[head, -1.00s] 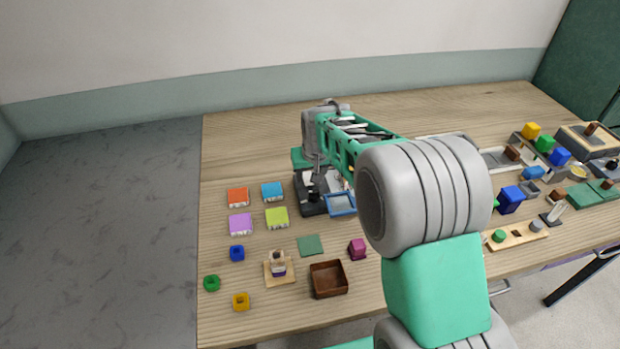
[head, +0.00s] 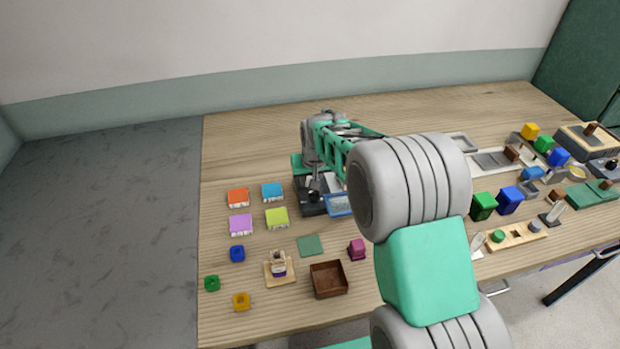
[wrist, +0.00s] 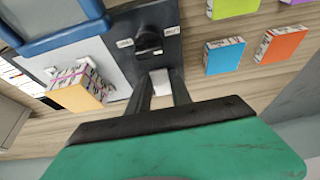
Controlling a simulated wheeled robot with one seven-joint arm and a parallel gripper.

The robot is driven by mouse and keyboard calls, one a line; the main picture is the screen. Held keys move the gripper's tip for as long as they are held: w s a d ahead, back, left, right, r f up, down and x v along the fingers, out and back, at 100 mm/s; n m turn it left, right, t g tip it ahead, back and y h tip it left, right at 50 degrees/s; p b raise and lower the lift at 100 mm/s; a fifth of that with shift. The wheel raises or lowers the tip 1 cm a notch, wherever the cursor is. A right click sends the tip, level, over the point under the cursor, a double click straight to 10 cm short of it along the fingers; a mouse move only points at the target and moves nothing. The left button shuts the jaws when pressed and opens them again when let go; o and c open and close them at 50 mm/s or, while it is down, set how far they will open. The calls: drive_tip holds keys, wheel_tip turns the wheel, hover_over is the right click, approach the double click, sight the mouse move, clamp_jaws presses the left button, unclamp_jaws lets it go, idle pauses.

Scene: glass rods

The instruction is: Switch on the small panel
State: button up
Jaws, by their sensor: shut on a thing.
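The small panel (wrist: 165,14) is a dark plate with two white labels and a black switch lever (wrist: 148,40) in its middle. In the head view the panel (head: 313,209) lies near the table's middle, partly hidden by my arm. A pale patch shows between the fingers.
A blue-framed tray (wrist: 60,38) lies beside the panel, with an orange block (wrist: 75,97) near it. Lime (head: 277,218), blue (head: 272,191), orange (head: 238,197) and purple (head: 240,224) boxes stand left of the panel in the head view. A brown box (head: 328,280) is nearer.

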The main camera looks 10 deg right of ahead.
clamp_jaws()
drive_tip(key=shift+w+r+p, duration=0.1)
drive_tip(key=shift+r+p, duration=0.1)
drive_tip(key=shift+p, duration=0.1)
drive_tip(key=shift+w+r+g+p, duration=0.2)
drive_tip(key=shift+g+p, duration=0.6)
drive_tip(key=shift+p, duration=0.15)
drive_tip(key=shift+w+g+p, duration=0.25)
drive_tip(key=shift+g+p, duration=0.45)
drive_tip(key=shift+g, duration=0.3)
drive_tip(key=o, duration=1)
unclamp_jaws()
drive_tip(key=shift+f, duration=0.1)
drive_tip(key=shift+c, duration=0.2)
wheel_tip(320, 180, up, 8)
drive_tip(key=b, duration=0.1)
drive_tip(key=shift+s+b, duration=0.3)
drive_tip(key=shift+f, duration=0.1)
